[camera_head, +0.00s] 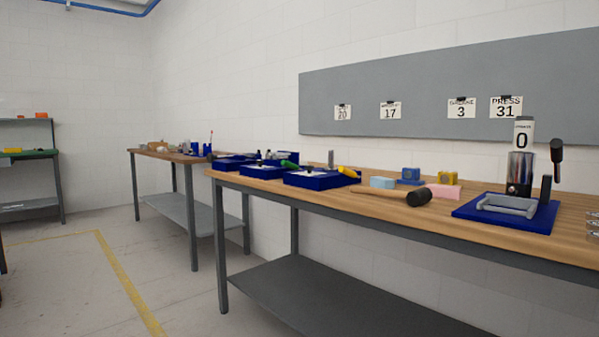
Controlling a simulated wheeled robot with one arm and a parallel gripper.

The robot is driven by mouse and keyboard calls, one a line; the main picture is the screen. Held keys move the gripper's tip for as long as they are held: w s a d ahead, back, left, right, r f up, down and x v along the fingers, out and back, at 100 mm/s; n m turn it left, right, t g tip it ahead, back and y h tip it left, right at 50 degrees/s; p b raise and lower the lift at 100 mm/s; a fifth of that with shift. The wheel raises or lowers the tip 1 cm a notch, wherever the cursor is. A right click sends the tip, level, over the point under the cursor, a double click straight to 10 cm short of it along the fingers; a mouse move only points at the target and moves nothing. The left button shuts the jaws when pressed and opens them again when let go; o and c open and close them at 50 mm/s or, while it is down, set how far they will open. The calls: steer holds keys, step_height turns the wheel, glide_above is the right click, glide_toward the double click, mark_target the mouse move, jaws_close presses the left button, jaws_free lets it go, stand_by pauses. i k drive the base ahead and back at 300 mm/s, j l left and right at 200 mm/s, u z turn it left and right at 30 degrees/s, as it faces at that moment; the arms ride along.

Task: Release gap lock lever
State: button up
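A press-like device stands on a blue base plate (488,217) at the right end of the near workbench. It has a shiny metal cylinder (519,174) with a white label reading "0" above it. A grey U-shaped frame (507,205) lies low on the plate. A dark upright piece (545,190) stands at the plate's right. A black-handled lever (557,152) rises behind it; I cannot tell whether this is the gap lock lever. My gripper is not in view.
The wooden workbench (400,212) holds a mallet (417,197), blue trays (318,179), and pink (443,191) and light blue (382,182) blocks. A grey board (430,85) with number cards hangs behind. A second bench (172,156) stands further left. The floor at left (70,285) is clear.

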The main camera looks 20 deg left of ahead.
mark_target(288, 163)
steer(key=u, duration=1.1)
steer(key=i+j, duration=0.1)
steer(key=i, duration=1.05)
steer(key=i+j, duration=0.1)
steer(key=i, duration=1)
